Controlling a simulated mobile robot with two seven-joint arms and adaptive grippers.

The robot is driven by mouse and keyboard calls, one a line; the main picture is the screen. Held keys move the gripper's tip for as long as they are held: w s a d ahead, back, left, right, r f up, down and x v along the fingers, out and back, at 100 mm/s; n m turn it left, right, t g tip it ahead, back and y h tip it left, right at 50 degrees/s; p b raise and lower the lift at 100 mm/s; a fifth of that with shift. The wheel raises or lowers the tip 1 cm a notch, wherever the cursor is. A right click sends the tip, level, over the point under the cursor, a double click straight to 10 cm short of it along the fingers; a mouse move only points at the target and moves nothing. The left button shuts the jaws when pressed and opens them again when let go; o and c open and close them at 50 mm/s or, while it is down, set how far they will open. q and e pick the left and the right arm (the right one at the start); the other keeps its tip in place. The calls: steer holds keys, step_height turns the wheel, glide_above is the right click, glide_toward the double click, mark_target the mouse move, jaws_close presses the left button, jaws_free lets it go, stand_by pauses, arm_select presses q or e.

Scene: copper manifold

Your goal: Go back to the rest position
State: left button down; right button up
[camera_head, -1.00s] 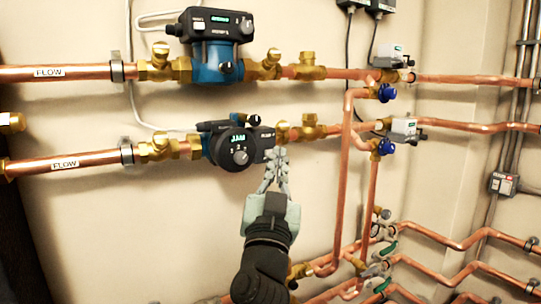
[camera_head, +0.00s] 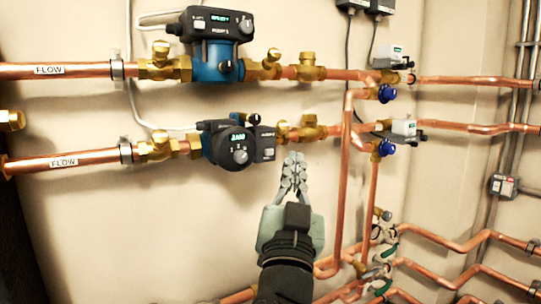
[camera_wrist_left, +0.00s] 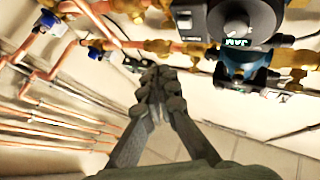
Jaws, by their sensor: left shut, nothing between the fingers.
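My left gripper (camera_head: 294,160) is shut and empty in the head view. It stands in front of the wall, just below and right of the lower pump (camera_head: 232,147), apart from it. In the left wrist view the closed fingers of the left gripper (camera_wrist_left: 160,78) point up towards the pipework. The lower pump has a round black dial face with a lit green display and a grey button box on its right. In the left wrist view a pump (camera_wrist_left: 240,40) appears close beyond the fingers at upper right. My right gripper is not in view.
The upper pump (camera_head: 217,45) sits on the upper copper flow pipe (camera_head: 85,70). A vertical copper pipe (camera_head: 345,190) stands close right of my left gripper. Blue-handled valves (camera_head: 386,93) and green-handled valves (camera_head: 384,252) are further right. The wall (camera_head: 150,235) at lower left is bare.

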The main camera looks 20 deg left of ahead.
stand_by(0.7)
arm_select(q)
steer(key=a+f+g+h+p, duration=0.1)
steer(key=a+f+g, duration=0.2)
steer(key=f, duration=0.7)
steer(key=a+f+m+g+p, duration=0.15)
steer(key=f+g, duration=0.25)
steer(key=f, duration=0.6)
steer(key=a+f+n+g+h+p, duration=0.1)
steer(key=a+f+g, duration=0.2)
steer(key=f, duration=0.8)
steer(key=s+a+f+m+g+h+p, duration=0.1)
steer(key=s+a+f+g, duration=0.3)
steer(key=s+f, duration=1.9)
steer(key=s+g+h+p, duration=0.1)
steer(key=g, duration=0.4)
steer(key=shift+g+p, duration=0.3)
steer(key=shift+g, duration=0.1)
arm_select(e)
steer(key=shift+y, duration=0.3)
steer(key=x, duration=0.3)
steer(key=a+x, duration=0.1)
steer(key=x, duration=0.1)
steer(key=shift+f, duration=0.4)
arm_select(q)
steer(key=shift+w+r, duration=0.1)
steer(key=shift+w, duration=0.05)
